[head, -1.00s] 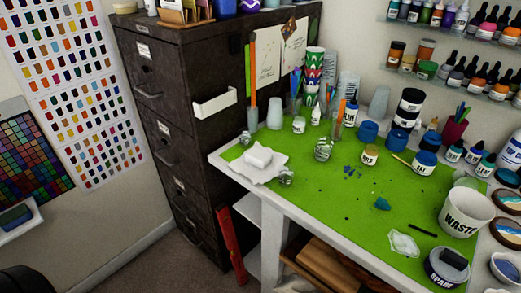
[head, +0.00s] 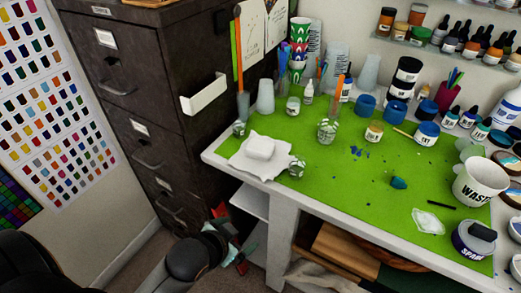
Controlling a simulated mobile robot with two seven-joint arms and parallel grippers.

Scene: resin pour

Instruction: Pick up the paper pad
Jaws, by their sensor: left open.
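A small white block (head: 260,147), which may be the paper pad, lies on a crumpled white sheet (head: 243,165) at the near left corner of the green-topped desk. I cannot tell for certain that it is a pad. My left gripper (head: 237,246) is low beside the desk's left end, below the desktop and apart from the block. It is open, with its fingers partly lost against a red object (head: 221,211) behind it. My right gripper is not in view.
Cups, paint jars and a waste cup (head: 479,184) fill the back and right of the desk (head: 330,203). A dark filing cabinet (head: 150,90) stands at the left. The desk's middle is mostly clear.

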